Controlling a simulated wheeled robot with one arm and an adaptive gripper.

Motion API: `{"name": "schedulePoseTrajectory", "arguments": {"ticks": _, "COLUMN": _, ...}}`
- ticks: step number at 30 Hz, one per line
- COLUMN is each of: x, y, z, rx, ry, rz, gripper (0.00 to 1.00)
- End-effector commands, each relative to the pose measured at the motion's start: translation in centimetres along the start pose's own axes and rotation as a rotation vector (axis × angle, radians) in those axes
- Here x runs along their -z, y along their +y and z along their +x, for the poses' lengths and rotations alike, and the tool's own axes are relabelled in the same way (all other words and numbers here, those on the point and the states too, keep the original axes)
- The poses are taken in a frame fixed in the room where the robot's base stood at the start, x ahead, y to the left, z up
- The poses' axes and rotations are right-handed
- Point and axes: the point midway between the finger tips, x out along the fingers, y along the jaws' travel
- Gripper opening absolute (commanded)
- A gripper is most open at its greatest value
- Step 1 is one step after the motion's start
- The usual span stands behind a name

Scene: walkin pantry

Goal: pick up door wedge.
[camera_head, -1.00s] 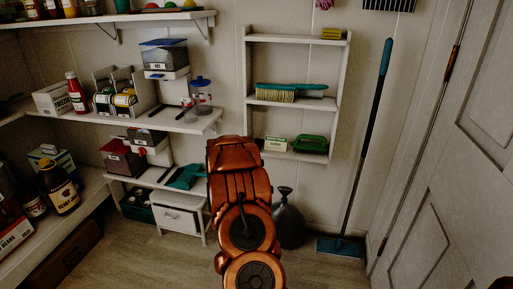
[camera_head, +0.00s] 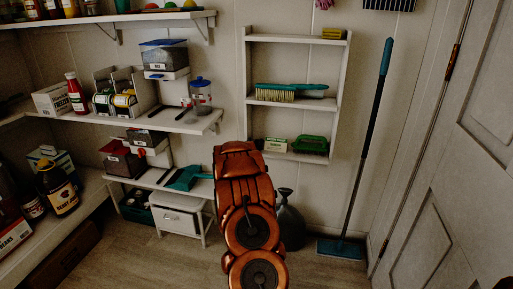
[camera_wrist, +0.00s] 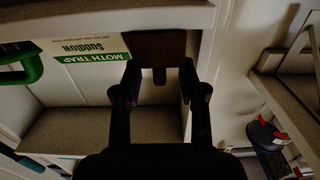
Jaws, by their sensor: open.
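A dark brown block, which looks like the door wedge (camera_wrist: 158,46), shows at the top middle of the wrist view, on the wall unit's shelf beside the moth trap box (camera_wrist: 85,60). My gripper (camera_wrist: 159,80) is open, with one finger on each side of the block's near part in the picture. I cannot tell whether the fingers touch it. In the head view my arm covers the gripper and most or all of the wedge; the moth trap box (camera_head: 276,144) stands just right of the arm.
Pantry shelves with containers (camera_head: 164,57) stand at left. A dark bottle (camera_head: 289,222) stands on the floor; a broom (camera_head: 366,150) leans at right.

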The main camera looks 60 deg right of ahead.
Motion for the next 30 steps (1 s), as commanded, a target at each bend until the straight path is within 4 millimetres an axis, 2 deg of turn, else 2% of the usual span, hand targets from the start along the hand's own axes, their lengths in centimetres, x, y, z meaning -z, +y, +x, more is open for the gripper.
{"name": "schedulePoseTrajectory", "arguments": {"ticks": 2, "x": 0.02, "y": 0.01, "z": -0.01, "rx": 0.0, "ry": 0.0, "rz": 0.0, "gripper": 0.41}}
{"name": "schedulePoseTrajectory", "arguments": {"ticks": 14, "x": 0.03, "y": 0.02, "z": -0.03, "rx": 0.0, "ry": 0.0, "rz": 0.0, "gripper": 0.0}}
{"name": "schedulePoseTrajectory", "arguments": {"ticks": 30, "x": 0.34, "y": 0.01, "z": -0.02, "rx": 0.0, "ry": 0.001, "rz": 0.0, "gripper": 0.0}}
